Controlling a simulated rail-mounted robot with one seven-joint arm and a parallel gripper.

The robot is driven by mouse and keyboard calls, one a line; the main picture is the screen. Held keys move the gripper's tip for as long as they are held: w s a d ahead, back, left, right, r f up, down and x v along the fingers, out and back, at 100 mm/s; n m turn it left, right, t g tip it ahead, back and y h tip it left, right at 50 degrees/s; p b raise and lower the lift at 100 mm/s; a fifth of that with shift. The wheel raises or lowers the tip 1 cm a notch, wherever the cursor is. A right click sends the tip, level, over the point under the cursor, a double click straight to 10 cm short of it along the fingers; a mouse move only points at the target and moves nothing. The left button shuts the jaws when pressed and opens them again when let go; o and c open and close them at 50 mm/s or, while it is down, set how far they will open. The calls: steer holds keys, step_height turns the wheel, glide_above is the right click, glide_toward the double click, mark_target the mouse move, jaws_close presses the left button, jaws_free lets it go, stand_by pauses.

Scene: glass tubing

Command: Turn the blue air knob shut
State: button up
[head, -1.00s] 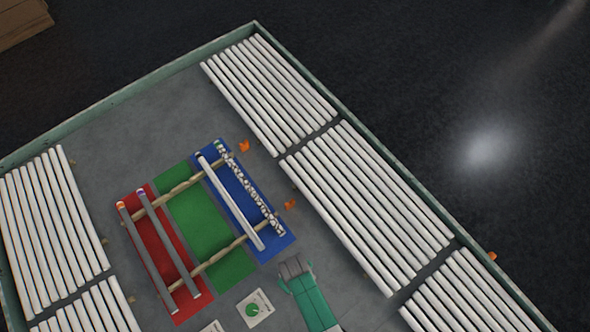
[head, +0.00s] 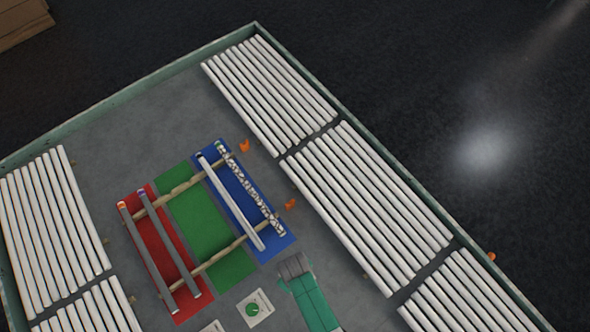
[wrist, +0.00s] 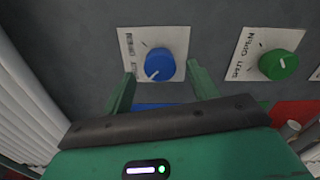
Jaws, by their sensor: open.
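The blue air knob (wrist: 160,64) sits on a white label plate (wrist: 128,44) in the wrist view. Its white pointer mark is toward the lower left of its face. My gripper (wrist: 161,70) is open, with one green finger left of the knob and the other right of it. The knob shows between and slightly beyond the fingertips; I cannot tell whether either touches it. In the head view my gripper (head: 294,267) is at the lower middle, and the blue knob is hidden there.
A green knob (wrist: 279,65) on its own label plate is to the right; it also shows in the head view (head: 252,309). White rods (head: 362,215) line the bench sides.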

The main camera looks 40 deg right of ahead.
step_height(320, 180, up, 6)
steer(key=shift+f+p, duration=0.1)
steer(key=shift+p, duration=0.2)
stand_by(0.3)
